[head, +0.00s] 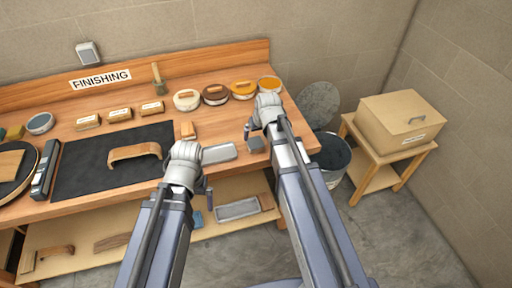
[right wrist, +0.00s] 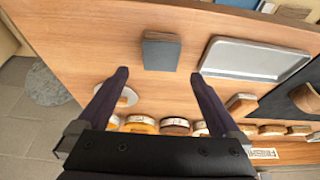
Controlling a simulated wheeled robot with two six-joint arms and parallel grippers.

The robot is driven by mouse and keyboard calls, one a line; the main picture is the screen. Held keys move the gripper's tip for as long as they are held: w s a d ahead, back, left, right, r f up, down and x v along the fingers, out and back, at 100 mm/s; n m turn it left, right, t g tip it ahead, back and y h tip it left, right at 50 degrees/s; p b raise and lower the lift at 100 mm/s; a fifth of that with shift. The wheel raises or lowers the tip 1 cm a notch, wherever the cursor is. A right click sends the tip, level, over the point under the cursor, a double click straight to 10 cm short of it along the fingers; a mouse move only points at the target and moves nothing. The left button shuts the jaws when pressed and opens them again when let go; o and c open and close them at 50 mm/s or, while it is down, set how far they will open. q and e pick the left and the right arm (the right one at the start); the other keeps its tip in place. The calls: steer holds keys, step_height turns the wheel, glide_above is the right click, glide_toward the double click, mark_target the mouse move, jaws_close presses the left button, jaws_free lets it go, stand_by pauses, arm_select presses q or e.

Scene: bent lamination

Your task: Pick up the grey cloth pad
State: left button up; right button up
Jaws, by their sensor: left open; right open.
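The grey cloth pad (head: 256,145) is a small dark grey block lying flat on the wooden bench near its front right, just right of a metal tray. In the right wrist view the pad (right wrist: 161,54) lies beyond and between my two fingertips, apart from them. My right gripper (right wrist: 159,76) is open and empty, its dark fingers spread wider than the pad. In the head view my right gripper (head: 248,130) hangs over the bench next to the pad, partly hidden by its own wrist. My left gripper (head: 208,194) is open, near the bench's front edge, left of the pad.
The shallow metal tray (head: 220,153) lies close to the pad. A black mat (head: 85,165) with a bent wooden piece (head: 135,151) is to the left. Several round tins (head: 187,100) line the back. A bucket (head: 333,160) stands on the floor at right.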

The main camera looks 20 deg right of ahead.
mark_target(255, 142)
steer(key=shift+d, duration=0.15)
steer(key=shift+w+d+f+b, duration=0.1)
steer(key=shift+d+f+b, duration=0.05)
steer(key=shift+f+b, duration=0.25)
steer(key=b+x, duration=0.6)
steer(key=x, duration=0.1)
steer(key=shift+a+f+b, duration=0.1)
steer(key=shift+a+b, duration=0.2)
steer(key=shift+a, duration=0.05)
steer(key=shift+c, duration=0.5)
steer(key=c, duration=1.3)
